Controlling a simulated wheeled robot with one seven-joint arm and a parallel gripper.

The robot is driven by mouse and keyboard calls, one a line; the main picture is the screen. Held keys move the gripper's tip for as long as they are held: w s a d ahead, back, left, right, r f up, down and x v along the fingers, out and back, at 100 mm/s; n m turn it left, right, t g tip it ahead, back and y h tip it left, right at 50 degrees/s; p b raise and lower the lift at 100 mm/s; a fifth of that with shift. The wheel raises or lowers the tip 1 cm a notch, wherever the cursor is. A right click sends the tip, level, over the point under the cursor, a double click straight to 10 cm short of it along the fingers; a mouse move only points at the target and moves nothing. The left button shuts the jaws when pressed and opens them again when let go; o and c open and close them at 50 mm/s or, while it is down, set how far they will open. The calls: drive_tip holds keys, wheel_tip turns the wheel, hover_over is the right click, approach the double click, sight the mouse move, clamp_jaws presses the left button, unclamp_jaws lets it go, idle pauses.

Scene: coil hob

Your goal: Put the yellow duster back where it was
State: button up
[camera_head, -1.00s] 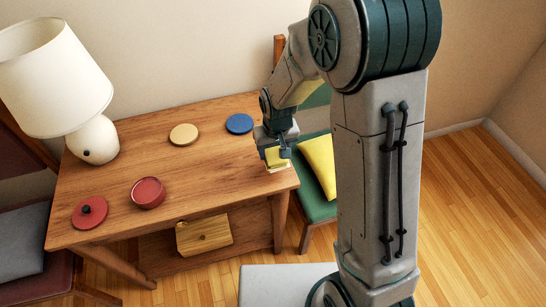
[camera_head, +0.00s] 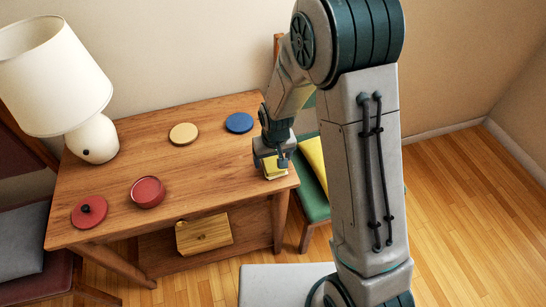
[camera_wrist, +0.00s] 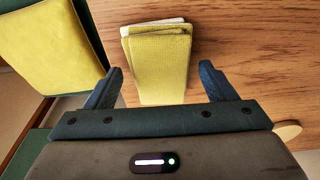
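The yellow duster (camera_head: 275,173) is a folded cloth at the right front corner of the wooden table. In the wrist view, the duster (camera_wrist: 160,65) lies on a small stack, with white and yellow layers (camera_wrist: 150,24) showing at its far edge. My gripper (camera_head: 271,160) is right above it in the head view. In the wrist view, my gripper (camera_wrist: 158,76) is open, one finger on each side of the duster, with a gap at both sides. The near end of the duster is hidden by the gripper body.
A green chair (camera_head: 316,207) with a yellow cushion (camera_head: 313,158) stands close at the table's right edge. The wooden table (camera_head: 215,165) also bears a yellow disc (camera_head: 183,134), blue disc (camera_head: 239,123), red bowl (camera_head: 148,192), red lid (camera_head: 89,212) and lamp (camera_head: 93,138).

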sight(275, 165)
drive_tip(key=shift+r, duration=0.1)
drive_tip(key=shift+r, duration=0.55)
wheel_tip(275, 165, up, 11)
drive_tip(key=s, duration=0.2)
drive_tip(key=s+d+r+m, duration=0.1)
drive_tip(key=s+d+r, duration=0.4)
drive_tip(key=s, duration=0.3)
drive_tip(key=s+d+r+m, duration=0.2)
drive_tip(key=s+d+r, duration=0.3)
drive_tip(key=s+d, duration=0.3)
drive_tip(key=shift+d+t+p, duration=0.3)
drive_tip(key=shift+t+p, duration=0.1)
drive_tip(key=shift+p, duration=0.05)
drive_tip(key=shift+s+r, duration=0.1)
